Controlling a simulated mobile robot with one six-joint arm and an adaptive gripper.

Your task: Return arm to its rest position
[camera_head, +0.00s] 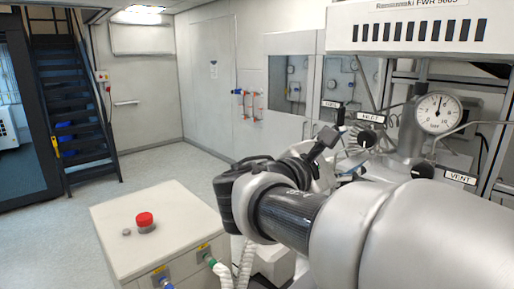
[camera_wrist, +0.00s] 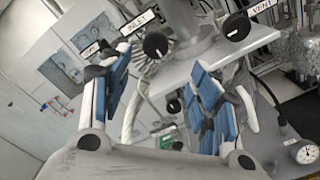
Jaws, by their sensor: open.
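My arm reaches from the lower right of the head view toward the reactor. My gripper (camera_wrist: 165,100) shows in the wrist view with its two blue-padded fingers spread apart and nothing between them. In the head view my gripper is mostly hidden behind my own wrist. Beyond the fingers in the wrist view are a black knob by the INLET label (camera_wrist: 155,45) and another black knob by the VENT label (camera_wrist: 237,27). The fingers appear apart from the knobs, though the exact distance is hard to tell.
A pressure gauge (camera_head: 438,112) and the VENT label (camera_head: 460,177) are close to my arm at right. A white cabinet (camera_head: 110,220) with a red-topped button (camera_head: 145,219) stands at lower left. Open floor (camera_head: 125,168) lies behind it, toward dark stairs (camera_head: 75,110).

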